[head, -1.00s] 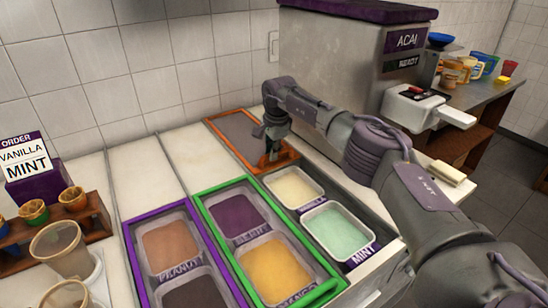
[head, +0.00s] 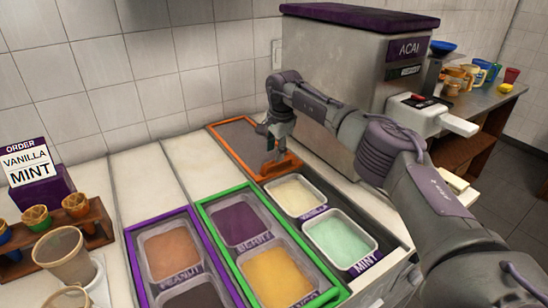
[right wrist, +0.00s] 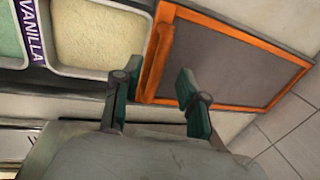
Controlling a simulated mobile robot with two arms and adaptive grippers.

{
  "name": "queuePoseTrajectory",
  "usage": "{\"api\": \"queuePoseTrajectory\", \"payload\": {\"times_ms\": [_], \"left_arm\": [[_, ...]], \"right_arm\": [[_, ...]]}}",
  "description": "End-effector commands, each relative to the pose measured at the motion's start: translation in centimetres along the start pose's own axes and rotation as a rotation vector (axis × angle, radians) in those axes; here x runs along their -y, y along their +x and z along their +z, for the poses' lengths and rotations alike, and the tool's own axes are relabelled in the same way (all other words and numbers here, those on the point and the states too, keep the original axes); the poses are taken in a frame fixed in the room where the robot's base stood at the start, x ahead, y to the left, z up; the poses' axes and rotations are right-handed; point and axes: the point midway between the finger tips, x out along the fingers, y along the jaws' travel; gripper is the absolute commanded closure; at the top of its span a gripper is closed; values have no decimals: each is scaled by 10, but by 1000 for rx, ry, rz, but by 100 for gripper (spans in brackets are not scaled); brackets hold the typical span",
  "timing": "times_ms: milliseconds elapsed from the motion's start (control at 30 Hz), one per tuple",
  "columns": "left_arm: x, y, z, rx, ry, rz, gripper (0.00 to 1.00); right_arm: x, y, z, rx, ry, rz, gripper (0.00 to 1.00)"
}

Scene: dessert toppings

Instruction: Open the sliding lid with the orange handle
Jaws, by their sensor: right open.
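The sliding lid (head: 240,138) is a grey panel with an orange frame, at the back of the right-hand column of tubs. Its raised orange handle (head: 282,167) lies along its near end; the handle also shows in the right wrist view (right wrist: 160,50). The vanilla tub (head: 297,196) and mint tub (head: 340,240) in front of it are uncovered. My right gripper (head: 273,145) is open and empty, just above the handle. In the right wrist view its two fingers (right wrist: 158,84) are spread to either side of the handle, apart from it. My left gripper is out of view.
Green-framed berry and mango tubs (head: 203,222) and purple-framed tubs (head: 133,250) lie to the left. The grey acai machine (head: 340,70) stands close behind my right arm. A cone rack (head: 95,225) and cups are at the left.

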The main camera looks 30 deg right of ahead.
Motion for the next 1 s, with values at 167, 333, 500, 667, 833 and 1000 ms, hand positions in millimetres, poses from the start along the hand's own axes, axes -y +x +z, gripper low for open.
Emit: {"api": "queuePoseTrajectory", "payload": {"times_ms": [167,333,500,667,833,1000], "left_arm": [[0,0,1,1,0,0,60],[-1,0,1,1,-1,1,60],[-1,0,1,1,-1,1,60],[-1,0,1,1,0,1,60],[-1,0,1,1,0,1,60],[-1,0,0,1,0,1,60]], "right_arm": [[1,-42,0,-1,-1,-4,58],[0,-69,0,-1,0,-2,58],[0,-82,0,0,0,0,58],[0,-84,0,0,0,0,58],[0,-84,0,0,0,0,58],[0,-84,0,0,0,0,58]]}}
